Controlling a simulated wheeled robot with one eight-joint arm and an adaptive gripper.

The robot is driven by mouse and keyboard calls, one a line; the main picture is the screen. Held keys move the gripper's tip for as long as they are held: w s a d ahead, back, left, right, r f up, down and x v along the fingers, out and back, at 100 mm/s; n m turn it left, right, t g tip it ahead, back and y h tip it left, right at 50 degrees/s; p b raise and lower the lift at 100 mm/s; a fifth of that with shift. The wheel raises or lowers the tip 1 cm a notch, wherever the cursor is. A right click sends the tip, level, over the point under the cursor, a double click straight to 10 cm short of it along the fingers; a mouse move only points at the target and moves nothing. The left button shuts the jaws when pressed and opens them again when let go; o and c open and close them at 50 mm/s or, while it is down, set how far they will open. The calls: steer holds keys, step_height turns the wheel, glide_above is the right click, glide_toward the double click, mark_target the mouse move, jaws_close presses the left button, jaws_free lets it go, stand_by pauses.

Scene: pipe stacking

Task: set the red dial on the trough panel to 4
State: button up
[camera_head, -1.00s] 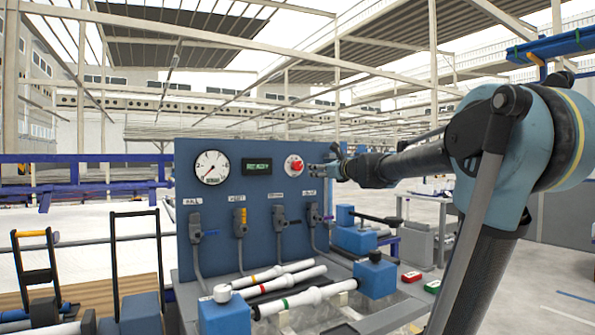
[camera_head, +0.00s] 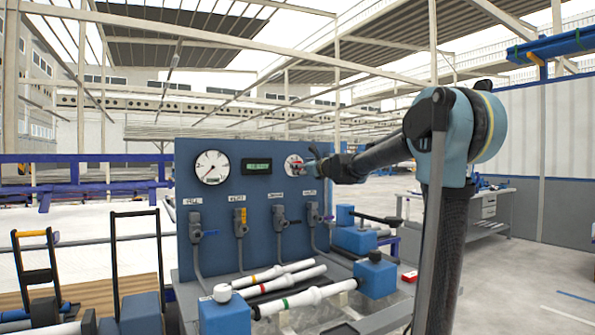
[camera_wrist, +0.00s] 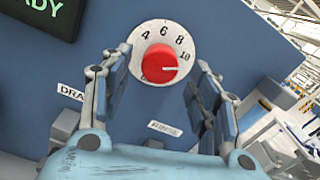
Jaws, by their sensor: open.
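The red dial (camera_head: 295,168) sits on a white numbered disc at the upper right of the blue trough panel (camera_head: 225,225). In the wrist view the red dial (camera_wrist: 158,66) shows 4, 6, 8 and 10 around its upper side, and its white pointer line points right, just below the 10. My gripper (camera_head: 309,166) is in front of the dial. In the wrist view my gripper (camera_wrist: 160,72) is open, with one finger on each side of the knob and visible gaps to it.
A gauge (camera_head: 211,167) and a READY display (camera_head: 256,166) are left of the dial. Several valve handles sit below it. White pipes (camera_head: 290,302) lie on blue supports in front. A workbench (camera_head: 480,205) stands at right.

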steer(key=shift+x, duration=1.85)
steer(key=shift+a, duration=0.1)
steer(key=c, duration=1.1)
